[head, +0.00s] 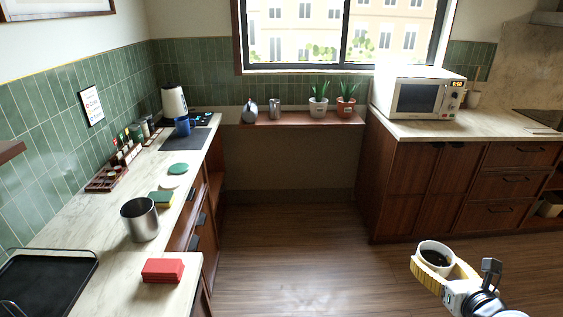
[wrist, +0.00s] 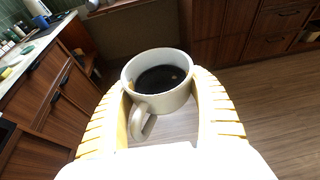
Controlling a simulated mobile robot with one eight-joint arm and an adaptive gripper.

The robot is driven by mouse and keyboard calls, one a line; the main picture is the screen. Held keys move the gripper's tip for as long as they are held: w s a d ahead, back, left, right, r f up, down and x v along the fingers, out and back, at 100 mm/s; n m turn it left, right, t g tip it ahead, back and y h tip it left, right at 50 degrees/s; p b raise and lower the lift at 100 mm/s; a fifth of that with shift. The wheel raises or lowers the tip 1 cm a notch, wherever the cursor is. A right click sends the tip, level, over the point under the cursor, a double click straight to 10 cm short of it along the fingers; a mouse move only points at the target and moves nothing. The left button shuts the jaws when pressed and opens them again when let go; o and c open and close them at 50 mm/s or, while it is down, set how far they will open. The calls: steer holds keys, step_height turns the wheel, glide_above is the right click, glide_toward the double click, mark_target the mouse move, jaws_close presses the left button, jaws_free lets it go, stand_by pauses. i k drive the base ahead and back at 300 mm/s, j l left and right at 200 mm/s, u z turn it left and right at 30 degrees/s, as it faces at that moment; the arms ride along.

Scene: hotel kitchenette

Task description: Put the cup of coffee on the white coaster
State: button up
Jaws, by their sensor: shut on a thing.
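A white cup (head: 436,247) of dark coffee is held upright in my gripper (head: 436,272) at the lower right of the head view, over the open floor. In the wrist view the cup (wrist: 158,76) sits between the two yellow fingers of my gripper (wrist: 160,105), which are shut on its sides; its handle points toward the camera. A white round coaster (head: 173,182) lies on the left counter (head: 150,222), far from my gripper. A green round coaster (head: 178,169) lies just behind it.
On the left counter stand a metal canister (head: 140,220), red napkins (head: 163,270), a black tray (head: 45,285), a green-and-yellow sponge-like block (head: 161,198), a blue mug (head: 182,126) and a kettle (head: 174,102). The floor (head: 300,250) between the counters is clear.

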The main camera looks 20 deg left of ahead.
mark_target(172, 182)
steer(key=i+j+u, duration=0.1)
steer(key=i+u, duration=0.25)
steer(key=i, duration=0.15)
steer(key=i+u, duration=0.35)
steer(key=i+l+u, duration=0.15)
steer(key=i+u, duration=0.2)
steer(key=i, duration=0.25)
steer(key=i+u, duration=0.6)
steer(key=u, duration=0.15)
steer(key=i+l+u, duration=0.25)
steer(key=u, duration=0.15)
steer(key=j+u, duration=0.4)
steer(key=i+j+u, duration=0.1)
steer(key=j+u, duration=0.3)
steer(key=l, duration=0.1)
